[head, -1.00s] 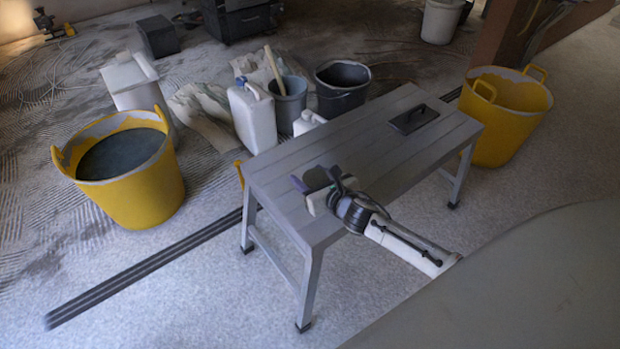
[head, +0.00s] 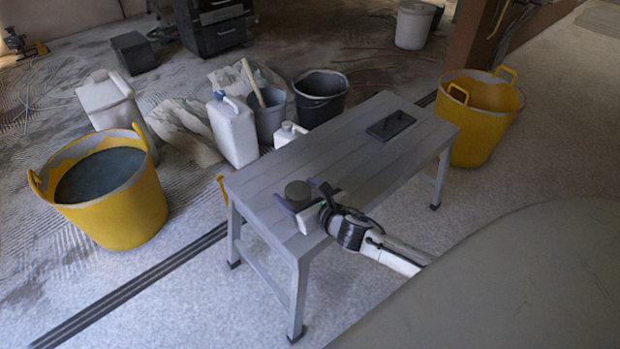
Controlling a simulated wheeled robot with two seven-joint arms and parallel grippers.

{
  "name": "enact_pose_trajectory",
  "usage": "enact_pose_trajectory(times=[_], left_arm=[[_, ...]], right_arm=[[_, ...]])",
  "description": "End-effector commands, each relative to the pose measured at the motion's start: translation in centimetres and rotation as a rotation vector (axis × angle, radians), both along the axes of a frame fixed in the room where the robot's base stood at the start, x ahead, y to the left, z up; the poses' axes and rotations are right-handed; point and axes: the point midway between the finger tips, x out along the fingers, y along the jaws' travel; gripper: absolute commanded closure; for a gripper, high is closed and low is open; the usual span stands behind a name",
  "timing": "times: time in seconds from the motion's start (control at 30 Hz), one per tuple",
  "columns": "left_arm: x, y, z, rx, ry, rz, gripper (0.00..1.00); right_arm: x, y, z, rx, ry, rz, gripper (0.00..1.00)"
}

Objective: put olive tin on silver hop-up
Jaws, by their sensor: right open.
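The olive tin (head: 298,191), small, round and dark, stands upright on the near left part of the silver hop-up (head: 300,153). The hop-up is a grey bench with a slatted top and splayed legs. My right gripper (head: 299,195) is open at the tin's near right side, its purple-tipped fingers spread just around or beside the tin. I cannot tell whether either finger touches it. The gripper's body hides part of the hop-up's near edge. My left gripper is out of view.
A dark float (head: 391,125) lies on the hop-up's far end. Yellow tubs stand at left (head: 105,190) and right (head: 480,120). White jugs (head: 233,130), a grey bucket (head: 268,115) and a black bucket (head: 320,98) stand behind. The middle of the hop-up's top is clear.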

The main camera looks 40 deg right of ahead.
Motion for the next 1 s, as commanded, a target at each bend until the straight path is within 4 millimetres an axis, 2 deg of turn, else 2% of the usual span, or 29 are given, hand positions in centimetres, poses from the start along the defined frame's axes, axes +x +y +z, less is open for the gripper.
enact_pose_trajectory(times=[0.03,0.2,0.47,0.57,0.67,0.77,1.0], left_arm=[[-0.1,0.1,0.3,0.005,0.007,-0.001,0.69],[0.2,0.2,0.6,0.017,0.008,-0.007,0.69],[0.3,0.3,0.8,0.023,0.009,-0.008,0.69],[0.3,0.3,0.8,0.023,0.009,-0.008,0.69],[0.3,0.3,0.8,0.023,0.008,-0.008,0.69],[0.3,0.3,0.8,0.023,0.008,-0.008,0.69],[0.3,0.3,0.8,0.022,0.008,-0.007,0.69]], right_arm=[[-1.3,0.0,0.7,-0.002,0.004,0.001,0.29],[-4.6,0.3,2.0,-0.002,0.003,0.001,0.29],[-7.5,0.5,3.1,0.003,0.001,-0.002,0.29],[-8.4,1.1,2.8,0.082,0.010,-0.030,0.29],[-10.1,2.7,1.5,0.320,0.038,-0.122,0.29],[-12.7,5.2,-0.1,0.695,0.085,-0.287,0.29],[-19.9,12.1,-3.0,1.694,0.219,-0.880,0.29]])
